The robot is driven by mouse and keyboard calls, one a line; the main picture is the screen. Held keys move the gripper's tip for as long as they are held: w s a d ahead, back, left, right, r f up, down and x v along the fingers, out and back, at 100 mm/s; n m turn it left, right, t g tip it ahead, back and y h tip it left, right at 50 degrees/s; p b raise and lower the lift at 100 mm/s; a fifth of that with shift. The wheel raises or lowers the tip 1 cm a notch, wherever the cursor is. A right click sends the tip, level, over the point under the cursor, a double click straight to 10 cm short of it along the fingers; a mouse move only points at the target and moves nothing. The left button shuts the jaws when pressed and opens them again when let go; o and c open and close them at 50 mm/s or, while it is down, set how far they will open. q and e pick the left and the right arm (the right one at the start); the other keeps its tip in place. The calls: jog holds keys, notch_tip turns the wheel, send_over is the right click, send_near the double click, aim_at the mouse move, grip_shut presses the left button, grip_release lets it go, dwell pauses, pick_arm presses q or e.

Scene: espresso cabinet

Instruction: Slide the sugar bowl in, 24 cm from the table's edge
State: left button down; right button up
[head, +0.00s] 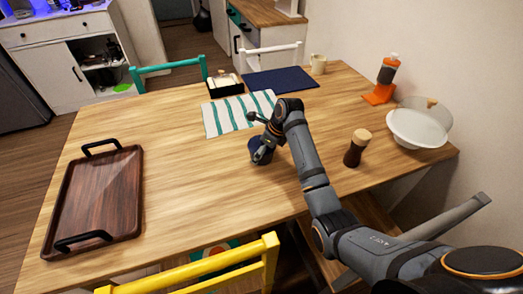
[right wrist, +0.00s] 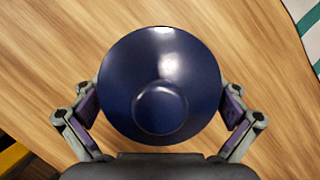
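The sugar bowl (head: 262,151) is a round, dark blue pot with a knobbed lid. It stands upright on the wooden table (head: 190,170), near the front edge. In the right wrist view the sugar bowl (right wrist: 160,85) fills the middle, seen from above. My right gripper (head: 262,146) reaches down over it. Its fingers lie on both sides of the bowl, and both pads seem to touch its sides; the bowl partly hides the pads. My left gripper is out of view.
A striped cloth (head: 238,112) lies behind the bowl. A pepper mill (head: 356,148) and white bowl (head: 418,127) stand right. A dark tray (head: 100,200) lies left. A yellow chair (head: 220,258) stands at the front edge. The table between tray and bowl is clear.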

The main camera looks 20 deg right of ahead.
jog(key=shift+r, duration=0.15)
jog(key=v, duration=1.1)
jog(key=shift+s+d+r, duration=0.15)
jog(key=shift+s+r, duration=0.05)
jog(key=shift+r, duration=0.15)
